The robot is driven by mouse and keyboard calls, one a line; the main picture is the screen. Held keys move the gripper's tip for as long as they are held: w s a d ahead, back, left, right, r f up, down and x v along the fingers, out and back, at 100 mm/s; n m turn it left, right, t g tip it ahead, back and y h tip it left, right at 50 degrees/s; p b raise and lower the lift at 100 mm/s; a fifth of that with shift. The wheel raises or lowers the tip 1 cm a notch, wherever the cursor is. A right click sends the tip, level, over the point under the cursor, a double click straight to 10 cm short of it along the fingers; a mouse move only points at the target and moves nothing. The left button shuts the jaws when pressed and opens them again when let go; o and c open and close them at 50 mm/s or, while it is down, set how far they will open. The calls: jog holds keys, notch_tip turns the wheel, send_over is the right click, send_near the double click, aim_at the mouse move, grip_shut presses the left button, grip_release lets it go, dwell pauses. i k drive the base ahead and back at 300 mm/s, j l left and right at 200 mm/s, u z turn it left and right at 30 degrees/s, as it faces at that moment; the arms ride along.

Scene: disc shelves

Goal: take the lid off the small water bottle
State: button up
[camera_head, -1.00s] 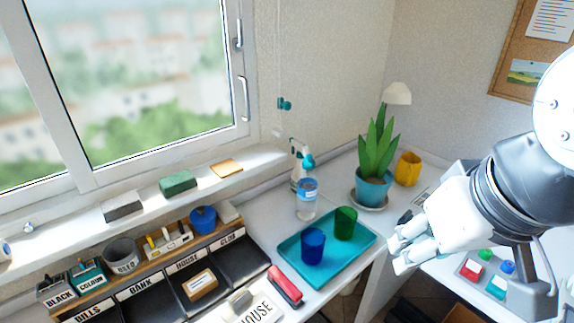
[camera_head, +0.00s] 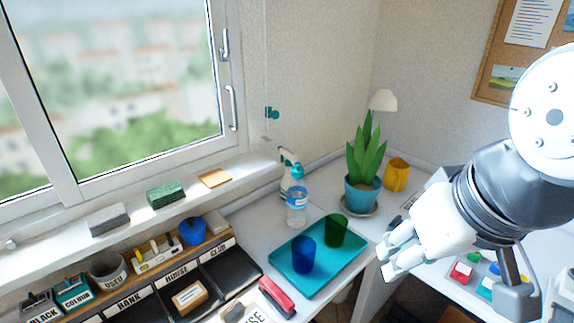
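The small water bottle (camera_head: 297,206) stands upright on the white desk, behind the teal tray.
A teal tray (camera_head: 318,270) holds a blue cup (camera_head: 303,254) and a green cup (camera_head: 336,231). A potted plant (camera_head: 364,168) and a yellow pot (camera_head: 396,175) stand to the right. A red stapler (camera_head: 277,296) lies in front. The windowsill (camera_head: 130,212) runs along the left.

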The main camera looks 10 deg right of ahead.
aim_at(297, 171)
jog(key=i+l+u, duration=0.3)
jog(key=l, duration=0.25)
jog(key=i+l+u, duration=0.3)
jog(key=l, duration=0.35)
jog(key=i+l+u, duration=0.2)
jog(key=i+l, duration=0.05)
jog(key=l, duration=0.1)
